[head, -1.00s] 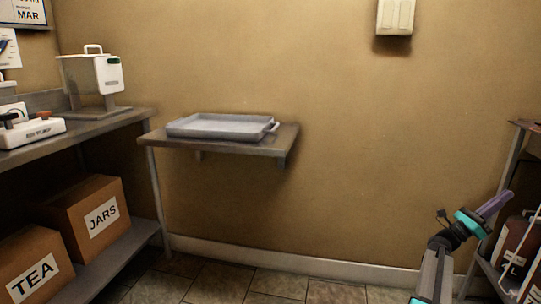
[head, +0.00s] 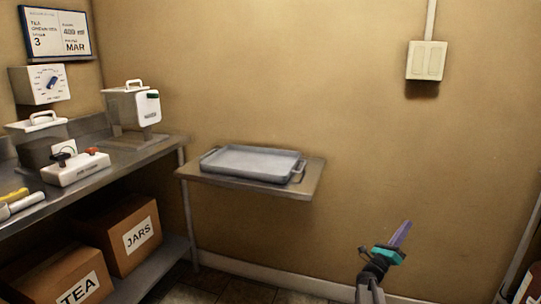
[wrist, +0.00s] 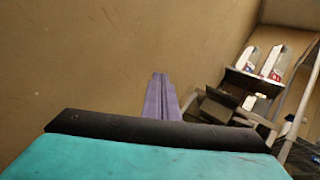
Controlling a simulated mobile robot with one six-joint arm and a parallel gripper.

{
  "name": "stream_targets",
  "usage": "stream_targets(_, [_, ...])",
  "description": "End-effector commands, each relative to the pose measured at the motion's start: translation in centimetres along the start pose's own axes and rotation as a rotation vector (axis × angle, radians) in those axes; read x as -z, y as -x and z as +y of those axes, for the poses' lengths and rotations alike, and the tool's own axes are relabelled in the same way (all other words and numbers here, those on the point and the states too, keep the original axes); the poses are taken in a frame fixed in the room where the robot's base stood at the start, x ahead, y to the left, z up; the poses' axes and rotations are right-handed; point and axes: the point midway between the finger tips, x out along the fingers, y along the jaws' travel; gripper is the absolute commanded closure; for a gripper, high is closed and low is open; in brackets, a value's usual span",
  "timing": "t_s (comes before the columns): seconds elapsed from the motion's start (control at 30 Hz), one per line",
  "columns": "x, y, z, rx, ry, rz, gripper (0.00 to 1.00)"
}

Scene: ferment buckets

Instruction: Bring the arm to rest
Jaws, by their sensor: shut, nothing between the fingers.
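My gripper (head: 401,234) is in the lower right of the head view, with purple fingers and a teal band on a dark wrist. The fingers are pressed together and point up and to the right. Nothing is between them. In the wrist view my gripper (wrist: 161,95) shows as a narrow purple shape beyond a black edge and a teal surface. It is in free air in front of the tan wall, to the right of the wall shelf and touching nothing that I can see.
A grey tray (head: 250,164) lies on a wall shelf (head: 311,178). At left a metal bench (head: 163,146) holds white dispensers and a switch box (head: 76,168). Boxes marked JARS (head: 128,236) and TEA (head: 62,277) are below.

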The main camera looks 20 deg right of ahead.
Motion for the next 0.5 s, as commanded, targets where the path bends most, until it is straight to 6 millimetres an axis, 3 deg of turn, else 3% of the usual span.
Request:
stream_targets(0.03, [-1.9,1.0,0.9,-0.050,0.007,-0.009,1.00])
stream_targets(0.27, [-7.0,7.5,6.8,-0.295,0.080,-0.054,1.00])
stream_targets(0.5, [-11.8,16.4,12.1,-0.585,0.211,-0.136,1.00])
